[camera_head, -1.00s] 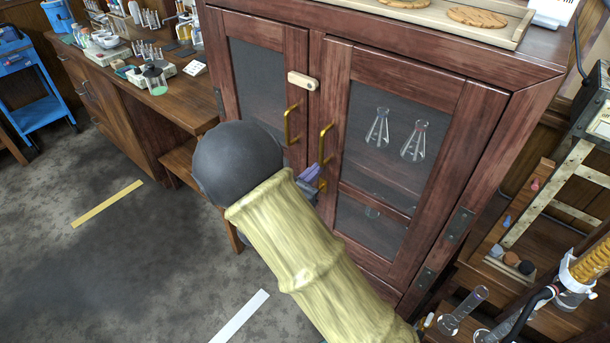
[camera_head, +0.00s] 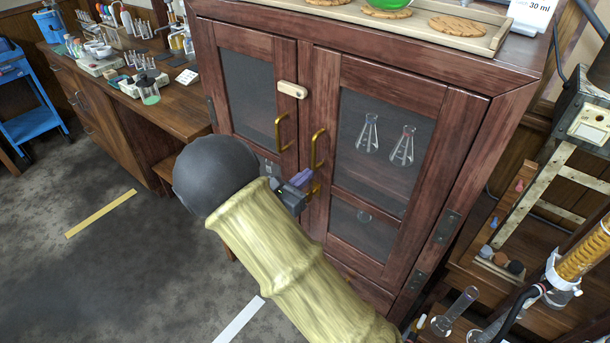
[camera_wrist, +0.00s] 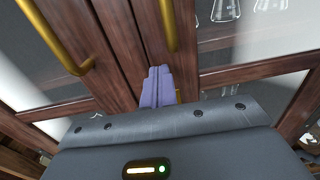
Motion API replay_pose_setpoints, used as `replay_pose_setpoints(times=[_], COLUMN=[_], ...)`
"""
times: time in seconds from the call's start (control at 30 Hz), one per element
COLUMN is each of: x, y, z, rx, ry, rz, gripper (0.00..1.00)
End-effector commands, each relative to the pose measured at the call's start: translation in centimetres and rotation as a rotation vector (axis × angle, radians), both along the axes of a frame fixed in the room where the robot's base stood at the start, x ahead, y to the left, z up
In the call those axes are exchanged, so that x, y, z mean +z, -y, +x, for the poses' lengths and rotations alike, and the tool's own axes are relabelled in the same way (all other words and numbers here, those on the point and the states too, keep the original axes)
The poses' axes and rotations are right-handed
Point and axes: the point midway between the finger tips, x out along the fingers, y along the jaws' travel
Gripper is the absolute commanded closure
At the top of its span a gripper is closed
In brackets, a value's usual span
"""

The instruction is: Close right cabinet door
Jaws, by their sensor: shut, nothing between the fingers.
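The right cabinet door (camera_head: 394,150) is dark red wood with a glass pane and a brass handle (camera_head: 317,150). It looks flush or nearly flush with the left door (camera_head: 256,95); a small gap cannot be ruled out. My gripper (camera_head: 302,178) is shut and empty, with its purple fingers by the lower end of the right handle. In the wrist view, the fingers (camera_wrist: 157,86) point at the wood by the door seam, just below the right handle (camera_wrist: 170,22). Whether they touch is unclear. The left handle (camera_wrist: 58,40) is to their left.
Flasks (camera_head: 368,134) stand behind the right pane. A wooden tray (camera_head: 478,46) sits on top. A rack with glassware (camera_head: 456,312) stands at the right; a bench (camera_head: 178,106) is at the left.

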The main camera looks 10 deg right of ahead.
Motion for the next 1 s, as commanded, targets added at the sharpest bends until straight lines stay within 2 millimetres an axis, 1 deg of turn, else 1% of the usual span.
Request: replay_pose_setpoints(times=[0.03, 0.27, 0.5, 0.6, 0.77, 1.0], x=[0.1, -0.2, -0.3, -0.3, -0.2, -0.2], y=[-0.7, -3.6, -7.4, -8.4, -8.9, -8.3], z=[-0.5, -3.6, -7.1, -8.1, -8.6, -8.4], rx=[0.003, -0.003, 0.011, 0.012, 0.011, -0.001], ry=[-0.002, -0.005, -0.008, -0.008, -0.008, -0.008], rz=[-0.001, 0.001, 0.001, 0.001, 0.001, 0.001], gripper=[1.0, 1.0, 1.0, 1.0, 1.0, 1.0])
